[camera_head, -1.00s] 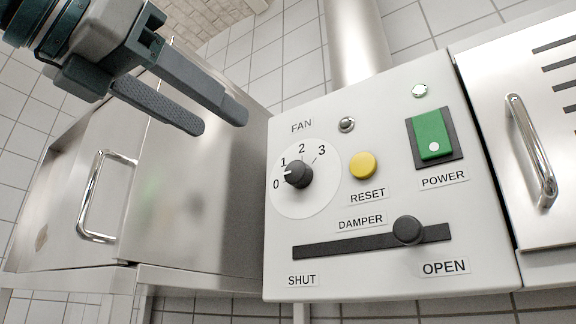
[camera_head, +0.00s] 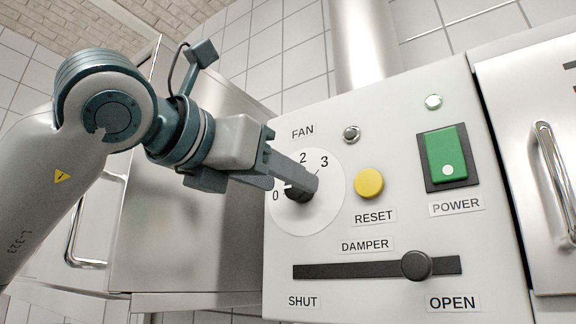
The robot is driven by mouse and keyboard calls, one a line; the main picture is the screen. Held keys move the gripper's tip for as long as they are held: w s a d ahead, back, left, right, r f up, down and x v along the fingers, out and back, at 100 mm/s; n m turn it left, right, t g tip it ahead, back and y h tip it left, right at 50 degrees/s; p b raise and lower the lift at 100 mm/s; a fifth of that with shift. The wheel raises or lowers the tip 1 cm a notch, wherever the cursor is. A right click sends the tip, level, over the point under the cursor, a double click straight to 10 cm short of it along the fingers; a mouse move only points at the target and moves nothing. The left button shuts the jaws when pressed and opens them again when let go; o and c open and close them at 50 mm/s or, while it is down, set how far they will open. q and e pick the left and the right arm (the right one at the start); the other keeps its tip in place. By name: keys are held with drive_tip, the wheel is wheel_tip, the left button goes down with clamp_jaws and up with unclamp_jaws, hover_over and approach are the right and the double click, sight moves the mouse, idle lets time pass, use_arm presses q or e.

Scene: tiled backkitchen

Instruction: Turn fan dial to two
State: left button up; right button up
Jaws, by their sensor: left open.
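The fan dial is a black knob (camera_head: 299,196) on a round white plate (camera_head: 322,211) at the left of the control panel. The digits 0, 2 and 3 show; the 1 is hidden behind my gripper. A white mark shows on the knob's left side, but its exact setting is hard to read. My left gripper (camera_head: 294,184) is open at the dial. One finger reaches over the knob's upper right side, and the other ends to the left of it. I cannot tell whether they touch the knob. My right gripper is not in view.
The panel also bears a yellow reset button (camera_head: 369,183), a green power switch (camera_head: 446,153) and a black damper slider knob (camera_head: 416,265) near OPEN. Two small lamps sit above. Steel cabinets flank the panel; the right one has a handle (camera_head: 553,180).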

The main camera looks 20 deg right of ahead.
use_arm(q)
drive_tip(key=shift+p+x, duration=0.35)
drive_tip(key=shift+x, duration=0.75)
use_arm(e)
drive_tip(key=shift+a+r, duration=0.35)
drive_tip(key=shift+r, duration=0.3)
use_arm(q)
drive_tip(key=c, duration=1)
drive_tip(key=shift+c, duration=0.2)
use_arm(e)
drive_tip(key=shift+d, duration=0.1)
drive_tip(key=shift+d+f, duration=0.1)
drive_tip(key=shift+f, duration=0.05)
